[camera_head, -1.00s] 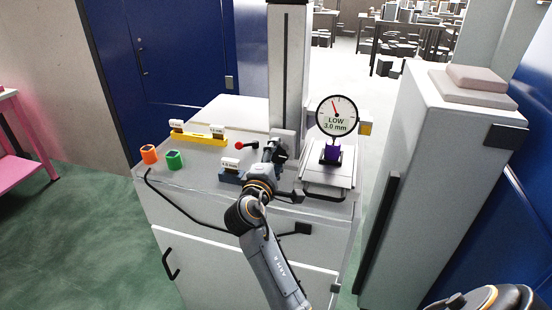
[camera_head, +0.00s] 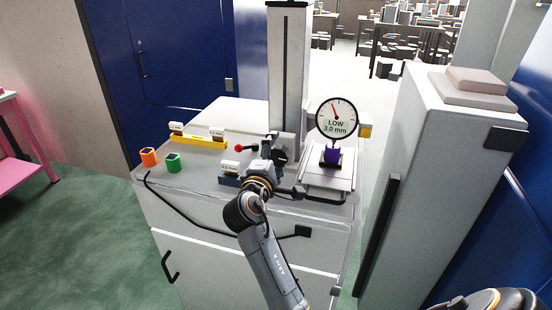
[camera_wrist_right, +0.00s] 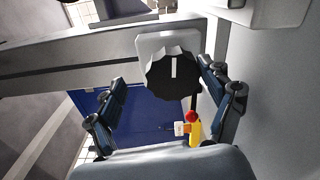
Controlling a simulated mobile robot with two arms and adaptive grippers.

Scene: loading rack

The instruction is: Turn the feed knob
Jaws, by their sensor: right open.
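The feed knob (camera_wrist_right: 172,74) is black and fluted with a white pointer line, on a pale square plate in the right wrist view. The line stands nearly upright there. My right gripper (camera_wrist_right: 165,104) is open, with one finger to the left of the knob and one to the right; both look apart from it. In the head view my right gripper (camera_head: 278,152) is at the foot of the grey column, and I cannot make out the knob there. The dial gauge (camera_head: 336,118) reads "LOW 3.0 mm". My left gripper is not in view.
A red-ended lever (camera_head: 240,147) lies left of the gripper. A yellow rack (camera_head: 198,141), an orange part (camera_head: 148,157) and a green part (camera_head: 173,163) stand on the bench left. A purple piece (camera_head: 331,157) sits below the gauge. A tall grey cabinet (camera_head: 425,170) stands right.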

